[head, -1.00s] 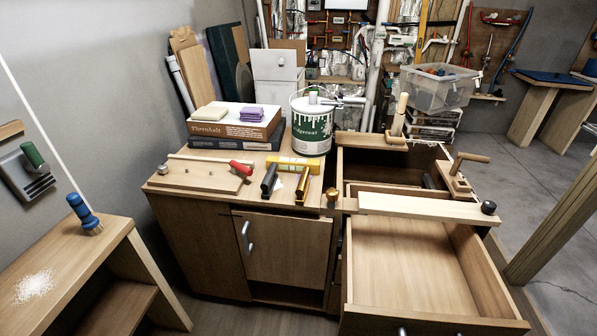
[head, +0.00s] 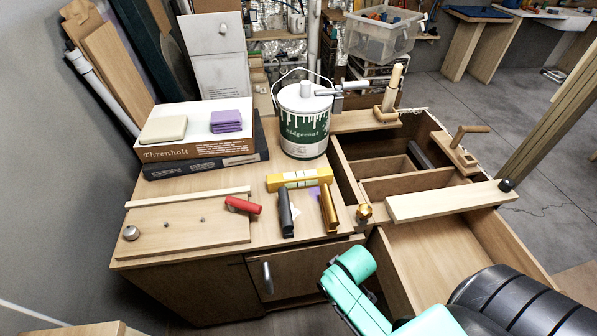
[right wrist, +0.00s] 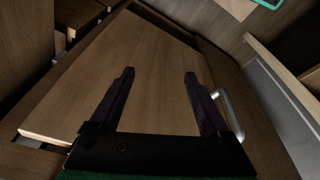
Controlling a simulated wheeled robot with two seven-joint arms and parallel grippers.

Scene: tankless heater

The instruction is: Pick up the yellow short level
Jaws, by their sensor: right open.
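The yellow short level (head: 299,180) lies on the wooden cabinet top, in front of the paint can, in the head view. It has a pale middle part with vials. A black-handled tool (head: 286,212) and a gold-coloured tool (head: 328,208) lie just in front of it. My right gripper (right wrist: 160,75) is open and empty in the right wrist view, its dark fingers in front of a wooden cabinet door. The level does not show in that view. A green and black arm of mine is at the bottom right of the head view. My left gripper is not in view.
A green and white paint can (head: 303,122) stands behind the level. Boxes (head: 203,150) with sponges are at the left back. A red-handled tool (head: 243,205) lies on a board (head: 180,228). An open drawer (head: 440,250) juts out at right.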

